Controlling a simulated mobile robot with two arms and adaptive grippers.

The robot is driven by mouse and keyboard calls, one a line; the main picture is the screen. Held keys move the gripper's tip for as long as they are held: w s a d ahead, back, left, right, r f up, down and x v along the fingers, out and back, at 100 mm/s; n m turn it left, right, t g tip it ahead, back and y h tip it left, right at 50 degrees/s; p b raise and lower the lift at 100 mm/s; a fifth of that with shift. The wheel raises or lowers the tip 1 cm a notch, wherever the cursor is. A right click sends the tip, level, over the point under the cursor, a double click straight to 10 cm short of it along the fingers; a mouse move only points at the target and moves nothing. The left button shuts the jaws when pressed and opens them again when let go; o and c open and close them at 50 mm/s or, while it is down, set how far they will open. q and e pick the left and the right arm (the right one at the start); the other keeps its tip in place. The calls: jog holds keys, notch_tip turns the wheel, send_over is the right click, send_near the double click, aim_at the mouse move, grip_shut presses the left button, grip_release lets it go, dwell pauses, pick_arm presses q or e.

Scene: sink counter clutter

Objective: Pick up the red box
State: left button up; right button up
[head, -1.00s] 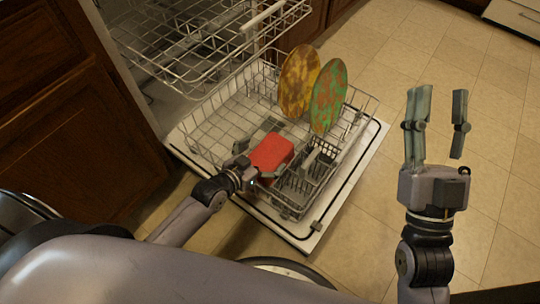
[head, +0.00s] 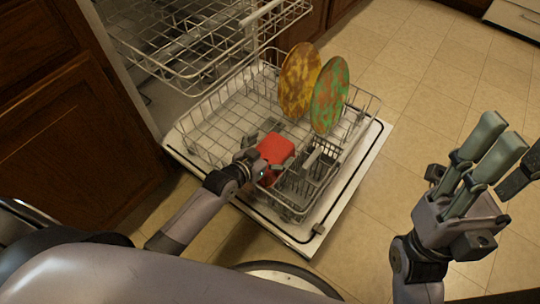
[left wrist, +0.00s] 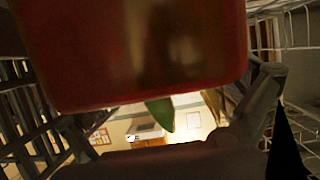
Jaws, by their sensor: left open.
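The red box (head: 275,148) is at the lower rack of the open dishwasher, left of the cutlery basket. My left gripper (head: 268,157) is open at the box, with fingers around its near part. I cannot tell whether they touch it. In the left wrist view the red box (left wrist: 150,50) fills the upper middle, close to the camera, with a finger low on each side. My right gripper (head: 514,150) is at the right, away from the box, with its fingers apart and empty; one finger is cut by the picture edge.
Two patterned plates, one yellow-brown (head: 299,80) and one green-orange (head: 329,95), stand in the lower rack (head: 205,130) behind the box. The cutlery basket (head: 305,180) is close on its right. The upper rack (head: 200,45) hangs above left. Tiled floor lies right.

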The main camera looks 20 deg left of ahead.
pick_arm(q)
jog(key=shift+c, duration=0.4)
jog(key=c, duration=1.1)
jog(key=shift+r, duration=0.1)
